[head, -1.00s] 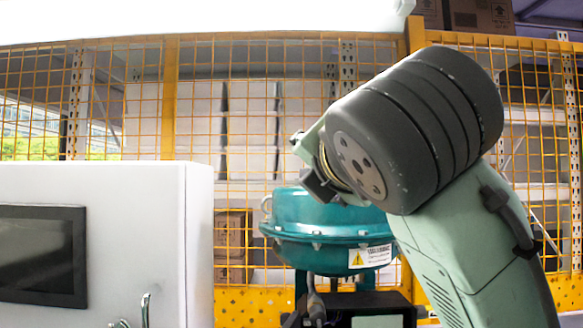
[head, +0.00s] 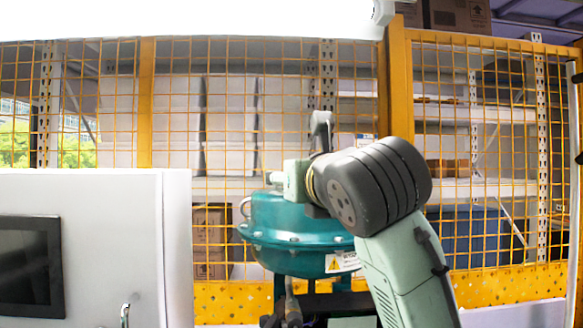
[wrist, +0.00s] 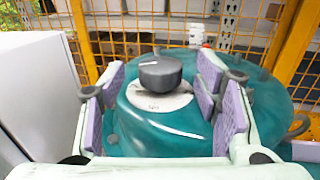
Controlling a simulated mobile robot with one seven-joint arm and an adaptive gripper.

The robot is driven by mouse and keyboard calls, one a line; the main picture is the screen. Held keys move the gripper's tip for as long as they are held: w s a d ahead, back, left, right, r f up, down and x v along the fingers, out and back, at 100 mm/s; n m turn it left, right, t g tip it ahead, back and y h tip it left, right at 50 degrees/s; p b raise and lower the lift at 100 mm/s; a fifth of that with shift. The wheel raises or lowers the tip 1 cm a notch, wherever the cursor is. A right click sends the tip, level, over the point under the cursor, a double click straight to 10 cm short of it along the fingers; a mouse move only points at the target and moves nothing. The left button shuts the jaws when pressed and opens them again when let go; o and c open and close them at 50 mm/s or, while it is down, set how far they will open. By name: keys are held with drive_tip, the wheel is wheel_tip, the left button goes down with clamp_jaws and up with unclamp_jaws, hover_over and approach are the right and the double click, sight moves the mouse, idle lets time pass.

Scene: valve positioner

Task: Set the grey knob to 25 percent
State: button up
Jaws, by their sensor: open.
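The grey knob (wrist: 160,72) is dark, round and low, with a pale disc (wrist: 158,101) beneath it. It shows in the wrist view at the top of the teal dome-shaped actuator (wrist: 165,132). My gripper (wrist: 162,80) is open and empty, its purple-padded fingers on either side of the knob in the picture, with gaps to both. I cannot tell how far the knob lies beyond the fingers, and I cannot read its setting. In the head view the teal actuator (head: 290,232) stands below my wrist; the knob cannot be made out there.
A white cabinet (head: 95,255) with a dark screen (head: 28,266) stands left of the actuator. A yellow mesh fence (head: 145,110) runs behind, with shelves and boxes beyond it. A yellow warning label (head: 336,263) is on the actuator's side.

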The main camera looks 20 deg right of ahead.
drive_tip(key=shift+w+d+p, duration=0.1)
drive_tip(key=shift+w+p, duration=0.2)
drive_tip(key=shift+w, duration=1.05)
drive_tip(key=shift+c, duration=0.3)
drive_tip(key=c, duration=1.1)
